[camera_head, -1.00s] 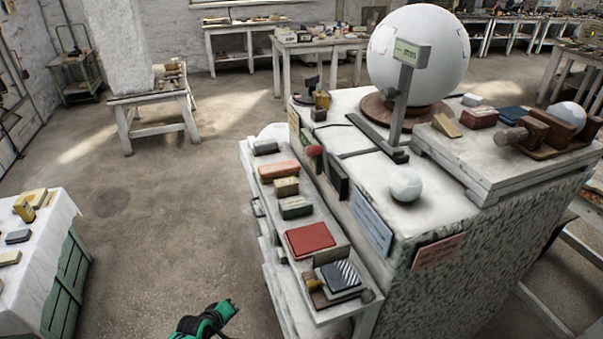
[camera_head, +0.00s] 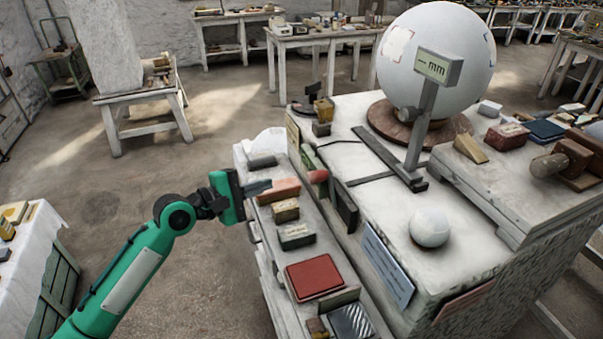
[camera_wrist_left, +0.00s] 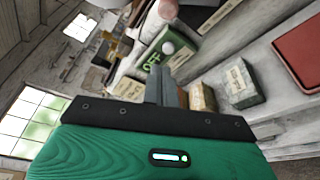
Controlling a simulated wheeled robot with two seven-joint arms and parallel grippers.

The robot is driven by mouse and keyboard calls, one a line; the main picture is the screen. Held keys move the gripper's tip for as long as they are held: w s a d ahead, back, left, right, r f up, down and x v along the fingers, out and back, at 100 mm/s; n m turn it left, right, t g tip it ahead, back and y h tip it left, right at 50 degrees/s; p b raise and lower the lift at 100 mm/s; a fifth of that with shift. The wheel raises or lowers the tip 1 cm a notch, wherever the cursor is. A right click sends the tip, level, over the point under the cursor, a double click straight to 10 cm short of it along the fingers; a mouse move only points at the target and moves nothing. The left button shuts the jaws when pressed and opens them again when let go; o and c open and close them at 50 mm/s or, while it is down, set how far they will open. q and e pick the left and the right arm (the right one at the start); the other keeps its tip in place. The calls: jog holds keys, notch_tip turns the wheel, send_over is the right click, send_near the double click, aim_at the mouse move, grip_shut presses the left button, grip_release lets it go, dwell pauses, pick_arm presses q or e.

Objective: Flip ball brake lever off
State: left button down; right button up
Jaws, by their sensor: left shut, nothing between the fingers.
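The large white plaster ball (camera_head: 432,62) rests on a round brown base (camera_head: 385,125) on top of the pale stand. A lever with a red knob (camera_head: 318,176) sticks out of the stand's left side; in the left wrist view its pinkish knob (camera_wrist_left: 166,8) is cut by the top edge. A green plate marked OFF (camera_wrist_left: 153,62) lies beyond my fingers in that view. My left gripper (camera_head: 266,186) is shut and empty, above the side shelf, to the left of the red knob and apart from it. My right gripper is not in view.
The side shelf (camera_head: 262,217) holds several small blocks and a red book (camera_head: 314,280) close below my left gripper. A gauge marked mm (camera_head: 437,67) and a small white ball (camera_head: 430,227) stand on the stand's top.

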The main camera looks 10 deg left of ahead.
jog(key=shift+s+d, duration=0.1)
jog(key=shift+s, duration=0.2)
